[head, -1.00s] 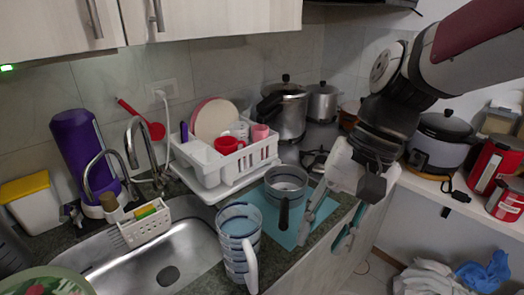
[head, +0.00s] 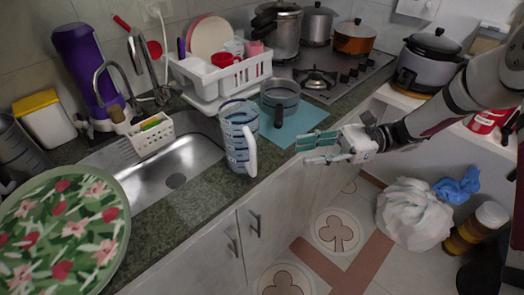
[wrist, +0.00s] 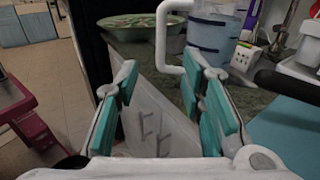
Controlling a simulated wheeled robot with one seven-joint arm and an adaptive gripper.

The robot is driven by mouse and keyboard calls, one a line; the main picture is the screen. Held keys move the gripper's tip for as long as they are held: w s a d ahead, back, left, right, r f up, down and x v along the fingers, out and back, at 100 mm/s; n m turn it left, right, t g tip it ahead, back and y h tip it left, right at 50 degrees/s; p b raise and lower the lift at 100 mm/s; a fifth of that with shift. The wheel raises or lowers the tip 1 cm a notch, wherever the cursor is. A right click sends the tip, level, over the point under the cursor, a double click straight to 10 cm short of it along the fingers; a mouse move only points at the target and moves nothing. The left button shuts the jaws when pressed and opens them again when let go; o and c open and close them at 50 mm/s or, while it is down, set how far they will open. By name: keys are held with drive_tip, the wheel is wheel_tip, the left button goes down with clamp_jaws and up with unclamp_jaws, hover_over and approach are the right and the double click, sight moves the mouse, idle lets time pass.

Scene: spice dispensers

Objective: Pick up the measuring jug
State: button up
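The measuring jug (head: 236,130) is a tall see-through jug with blue bands and a white handle. It stands upright on the counter's front edge, right of the sink. In the wrist view, the jug (wrist: 213,40) is beyond my right finger, with its handle (wrist: 162,38) ahead between the fingertips. My gripper (head: 302,151) is in front of the counter, to the right of the jug and apart from it, pointing left. It is open and empty; its teal finger pads also show in the wrist view (wrist: 158,75).
A grey pot (head: 279,98) with a dark handle stands on a light-blue mat (head: 300,124) right behind the jug. The white dish rack (head: 220,80) is behind, the sink (head: 170,165) to the left. A floral plate (head: 65,235) is at front left. Floor space before the cabinets is free.

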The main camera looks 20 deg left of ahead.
sight(252, 160)
drive_tip(key=p+x, duration=0.2)
drive_tip(key=x, duration=1.1)
drive_tip(key=shift+a+p, duration=0.1)
drive_tip(key=shift+p, duration=0.25)
clamp_jaws()
drive_tip(key=shift+r, duration=0.1)
